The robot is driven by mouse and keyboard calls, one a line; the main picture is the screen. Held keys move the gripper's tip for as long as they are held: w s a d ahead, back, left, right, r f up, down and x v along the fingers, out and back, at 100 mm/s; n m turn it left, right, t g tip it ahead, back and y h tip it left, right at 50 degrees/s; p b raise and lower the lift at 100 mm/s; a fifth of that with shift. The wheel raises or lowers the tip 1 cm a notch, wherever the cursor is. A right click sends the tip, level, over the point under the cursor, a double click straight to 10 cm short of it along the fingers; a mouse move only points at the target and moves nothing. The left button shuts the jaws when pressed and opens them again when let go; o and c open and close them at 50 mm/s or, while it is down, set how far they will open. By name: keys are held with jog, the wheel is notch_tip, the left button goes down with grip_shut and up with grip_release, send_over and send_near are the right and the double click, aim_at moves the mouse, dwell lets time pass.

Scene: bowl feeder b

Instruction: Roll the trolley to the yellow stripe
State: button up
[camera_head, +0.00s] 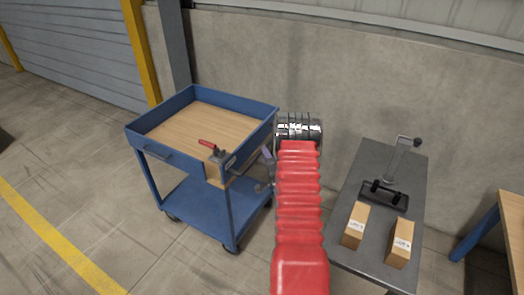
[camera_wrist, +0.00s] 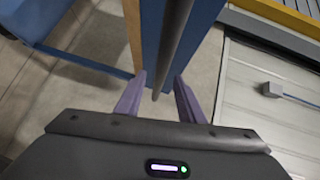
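The blue trolley (camera_head: 185,198) stands by the wall, with a wood-lined top tray and a lower shelf. The yellow stripe (camera_head: 55,240) runs along the floor at lower left, apart from the trolley. My gripper (camera_head: 266,160) is at the trolley's right end, partly hidden by my red arm. In the wrist view my gripper (camera_wrist: 158,78) has its two purple fingers apart, with a dark bar (camera_wrist: 172,45) of the trolley running between them. Contact with the bar cannot be told.
A red-handled clamp (camera_head: 211,148) sits at the tray's front corner above a cardboard box (camera_head: 217,174). A grey table (camera_head: 378,235) with two small boxes and a black-handled device stands at right. A yellow post (camera_head: 141,50) stands behind. The floor between trolley and stripe is clear.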

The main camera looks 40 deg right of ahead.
jog(key=shift+x, duration=2.9)
jog(key=shift+c, duration=0.4)
grip_shut()
jog(key=shift+a+f, duration=0.1)
jog(key=shift+a, duration=0.1)
jog(key=shift+s+d, duration=0.1)
jog(key=shift+s, duration=0.05)
